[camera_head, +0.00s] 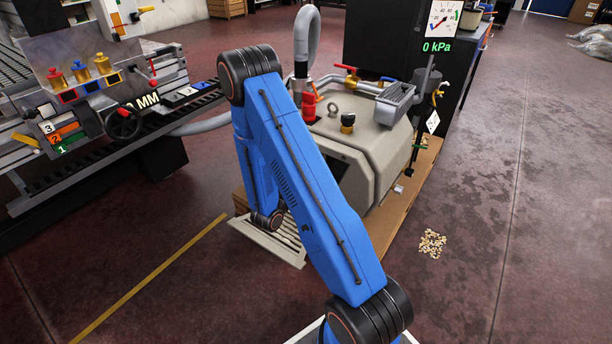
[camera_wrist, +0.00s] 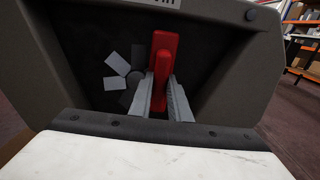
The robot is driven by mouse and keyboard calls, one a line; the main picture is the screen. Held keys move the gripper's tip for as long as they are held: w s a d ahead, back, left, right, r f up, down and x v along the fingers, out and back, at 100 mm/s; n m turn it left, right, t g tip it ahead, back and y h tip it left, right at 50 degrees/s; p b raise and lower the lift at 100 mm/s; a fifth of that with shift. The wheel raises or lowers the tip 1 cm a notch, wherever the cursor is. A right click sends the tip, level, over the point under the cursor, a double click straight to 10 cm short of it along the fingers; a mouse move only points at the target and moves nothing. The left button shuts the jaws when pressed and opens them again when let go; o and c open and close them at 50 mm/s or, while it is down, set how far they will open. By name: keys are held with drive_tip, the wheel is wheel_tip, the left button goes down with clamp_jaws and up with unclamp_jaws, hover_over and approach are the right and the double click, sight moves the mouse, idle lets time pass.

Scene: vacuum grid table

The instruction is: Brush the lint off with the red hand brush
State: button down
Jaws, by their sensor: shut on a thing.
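In the wrist view, my gripper (camera_wrist: 161,79) has its two grey fingers closed on the sides of the red hand brush (camera_wrist: 165,48). The brush's red body extends beyond and between the fingers, over a dark recess. Its bristles cannot be made out. Several flat grey patches (camera_wrist: 118,63) lie left of the brush against the dark face; I cannot tell whether they are the lint. A pale, marbled surface (camera_wrist: 150,160) fills the bottom edge. In the head view my blue arm bends down behind itself, and the gripper and brush cannot be made out.
A beige machine housing (camera_head: 375,155) with a hose (camera_head: 307,40) and valves stands right behind my arm. A gauge panel (camera_head: 440,20) reads 0 kPa. A slotted table (camera_head: 120,135) is at left. A pile of chips (camera_head: 432,243) lies on otherwise open floor at right.

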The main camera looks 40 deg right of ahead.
drive_tip(key=shift+s, duration=0.1)
drive_tip(key=v, duration=0.6)
idle(0.6)
drive_tip(key=shift+a, duration=0.15)
drive_tip(key=shift+v, duration=1.35)
